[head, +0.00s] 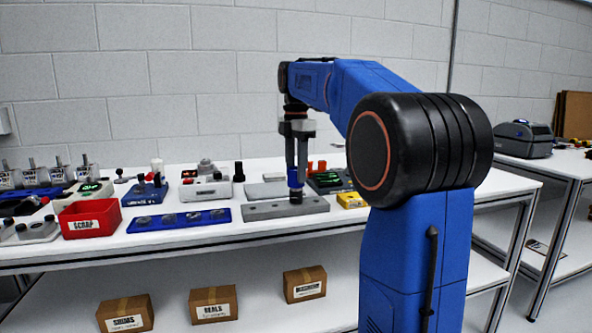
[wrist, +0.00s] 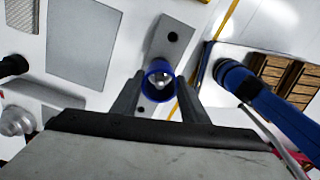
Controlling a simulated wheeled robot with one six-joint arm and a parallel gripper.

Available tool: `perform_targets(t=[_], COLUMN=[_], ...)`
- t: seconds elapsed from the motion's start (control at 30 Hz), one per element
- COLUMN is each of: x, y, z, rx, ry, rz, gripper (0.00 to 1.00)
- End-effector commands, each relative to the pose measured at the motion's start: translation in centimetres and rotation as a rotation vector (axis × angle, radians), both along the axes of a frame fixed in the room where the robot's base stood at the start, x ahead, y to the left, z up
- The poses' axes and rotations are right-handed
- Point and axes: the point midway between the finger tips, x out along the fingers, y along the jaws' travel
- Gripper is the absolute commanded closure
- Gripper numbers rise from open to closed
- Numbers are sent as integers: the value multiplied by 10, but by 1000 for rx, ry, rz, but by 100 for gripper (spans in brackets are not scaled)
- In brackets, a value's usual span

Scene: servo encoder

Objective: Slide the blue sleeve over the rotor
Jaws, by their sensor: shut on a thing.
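My gripper (head: 296,168) points straight down and is shut on the blue sleeve (head: 295,180). In the wrist view the sleeve (wrist: 149,74) is an upright open ring between the two fingertips (wrist: 158,88). A shiny metal piece, apparently the rotor (wrist: 160,78), shows through its bore, a little off centre. In the head view a short grey post (head: 296,196) stands below the sleeve on a long grey base block (head: 262,211). I cannot tell whether the sleeve is just above the rotor or partly around it.
A blue tray with round recesses (head: 180,221) and a red scrap bin (head: 90,218) lie to the left. A yellow item (head: 352,200) sits close right of the block. Grey plates (head: 266,190) and small devices stand behind. The table's front edge is near.

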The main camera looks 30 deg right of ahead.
Motion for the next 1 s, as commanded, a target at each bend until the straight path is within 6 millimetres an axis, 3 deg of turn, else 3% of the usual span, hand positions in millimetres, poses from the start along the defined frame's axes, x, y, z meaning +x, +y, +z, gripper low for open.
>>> perform_targets(t=[0.93,0.97,1.0], x=[0,0,0], y=[0,0,0], z=[-18,-18,-18], rx=[0,0,0], ry=[-1,-1,-1], rz=[0,0,0], gripper=[81,57,48])
